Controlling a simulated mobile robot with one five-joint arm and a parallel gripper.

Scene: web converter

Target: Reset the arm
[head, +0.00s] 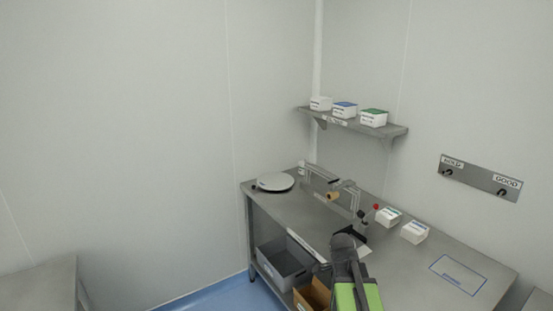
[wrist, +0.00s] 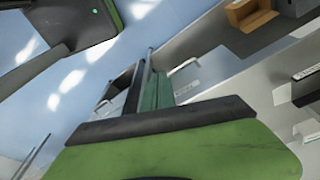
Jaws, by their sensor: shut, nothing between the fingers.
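My gripper (head: 349,236) is at the lower middle of the head view, in front of the metal bench (head: 440,252). Its dark jaws are shut and nothing shows between them. My green and grey arm runs down from it to the bottom edge. The wrist view is filled in front by my own green and dark parts; the fingertips are not clear there. From the head view I cannot tell how high the gripper is above the bench.
On the bench are a round white plate (head: 275,182), a metal fixture with a tan roll (head: 333,196), a red-knobbed lever (head: 376,207) and white boxes (head: 414,232). A grey bin (head: 284,262) and brown box (head: 312,295) sit below. A wall shelf (head: 352,124) holds boxes.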

